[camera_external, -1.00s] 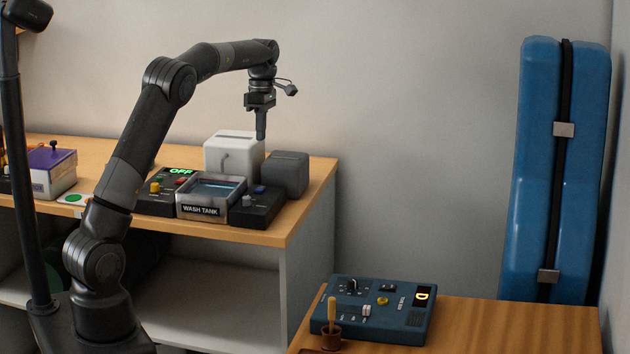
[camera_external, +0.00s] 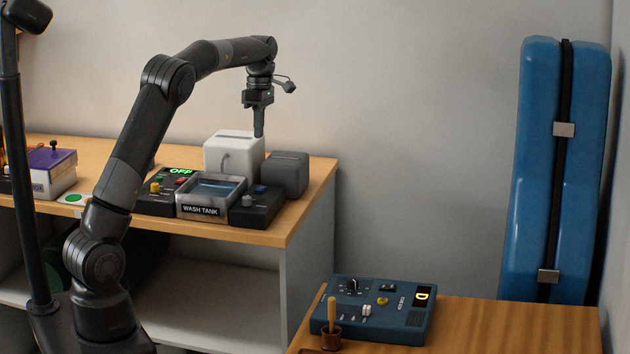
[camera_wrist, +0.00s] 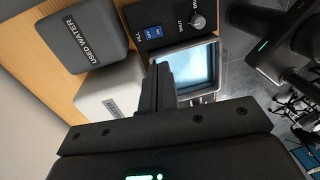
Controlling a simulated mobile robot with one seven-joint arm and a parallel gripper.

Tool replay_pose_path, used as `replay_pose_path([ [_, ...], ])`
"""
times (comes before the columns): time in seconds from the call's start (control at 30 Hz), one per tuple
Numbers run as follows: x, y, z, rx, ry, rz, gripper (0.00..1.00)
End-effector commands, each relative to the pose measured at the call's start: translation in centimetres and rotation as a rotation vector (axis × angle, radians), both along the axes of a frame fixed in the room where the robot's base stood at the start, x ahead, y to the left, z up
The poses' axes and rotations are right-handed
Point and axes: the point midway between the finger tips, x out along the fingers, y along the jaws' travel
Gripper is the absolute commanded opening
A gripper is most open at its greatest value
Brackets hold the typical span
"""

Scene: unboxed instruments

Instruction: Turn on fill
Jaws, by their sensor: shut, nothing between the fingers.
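The dark control panel (camera_external: 268,212) stands right of the wash tank (camera_external: 201,211). A blue rocker switch (camera_external: 260,189) sits on it; in the wrist view the switch (camera_wrist: 153,31) has a partly readable label, seemingly "FILL". A round knob (camera_wrist: 197,20) is beside it on the panel. Which way the switch is pressed, I cannot tell. My gripper (camera_external: 258,134) is shut and empty, pointing down above the back of the panel, apart from it. In the wrist view my gripper's fingers (camera_wrist: 158,66) are together, below the switch in the picture and overlapping the tank's edge.
A white container (camera_external: 233,151) and a grey used-water container (camera_external: 285,174) stand behind the tank and panel. A blue device (camera_external: 372,310) stands on the front table. The air around my gripper is clear.

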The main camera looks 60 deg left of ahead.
Motion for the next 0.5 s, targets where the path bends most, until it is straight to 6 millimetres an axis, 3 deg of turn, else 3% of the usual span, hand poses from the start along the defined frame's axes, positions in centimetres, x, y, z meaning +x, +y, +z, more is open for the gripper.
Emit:
replay_pose_path([
  [0.17,-0.1,-0.1,-1.2,-0.001,0.001,0.0,0.0],
  [0.5,-0.8,-0.7,-8.0,-0.002,0.004,0.0,0.0],
])
